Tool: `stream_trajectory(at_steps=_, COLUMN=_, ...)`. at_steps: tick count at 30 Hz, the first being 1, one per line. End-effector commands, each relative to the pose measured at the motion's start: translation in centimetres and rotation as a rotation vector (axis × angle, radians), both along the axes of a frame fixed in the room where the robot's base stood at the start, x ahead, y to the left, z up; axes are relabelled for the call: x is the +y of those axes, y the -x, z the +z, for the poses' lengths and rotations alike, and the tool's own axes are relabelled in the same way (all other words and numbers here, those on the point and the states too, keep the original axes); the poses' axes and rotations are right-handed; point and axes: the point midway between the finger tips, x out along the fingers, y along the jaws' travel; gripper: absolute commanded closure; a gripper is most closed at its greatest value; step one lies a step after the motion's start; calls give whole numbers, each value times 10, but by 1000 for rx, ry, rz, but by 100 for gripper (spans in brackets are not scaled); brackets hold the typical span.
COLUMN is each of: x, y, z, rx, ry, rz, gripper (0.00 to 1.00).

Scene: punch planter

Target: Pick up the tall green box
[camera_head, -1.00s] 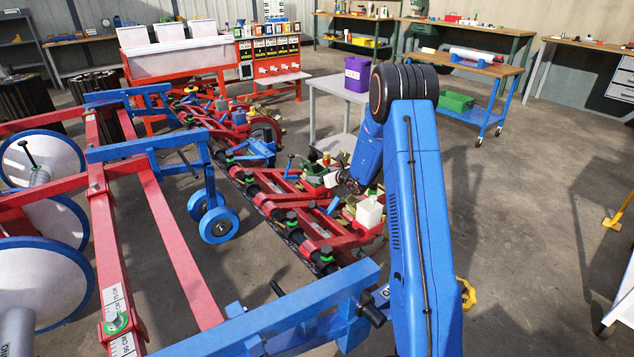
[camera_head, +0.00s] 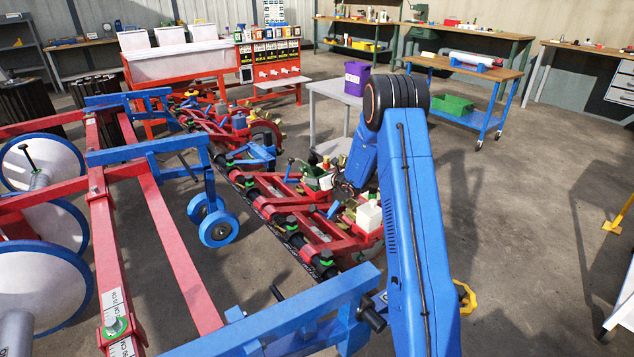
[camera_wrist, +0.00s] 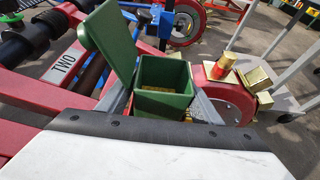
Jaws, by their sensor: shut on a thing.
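The tall green box (camera_wrist: 163,88) stands in the middle of the wrist view, open at the top, with yellowish stuff at its bottom. Its green lid (camera_wrist: 109,40) is raised at the left. My gripper (camera_wrist: 164,98) has one grey finger on each side of the box and is shut on it. The box still sits among the red parts of the planter row marked TWO. In the head view the green box (camera_head: 318,179) is small and partly hidden beside my wrist.
The red planter frame (camera_head: 290,190) runs close around the box. A white box (camera_head: 368,216) stands on the nearer row unit. A grey table (camera_head: 335,90) with a purple bin (camera_head: 356,79) stands behind.

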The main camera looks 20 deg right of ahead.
Motion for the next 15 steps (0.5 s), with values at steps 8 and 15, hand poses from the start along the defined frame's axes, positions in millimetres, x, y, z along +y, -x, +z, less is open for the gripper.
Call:
stream_trajectory(at_steps=8, x=0, y=-1, z=46, rx=-6, ry=1, rz=1, gripper=85)
stream_trajectory(at_steps=15, x=0, y=0, z=83, rx=-4, ry=2, rz=2, gripper=85)
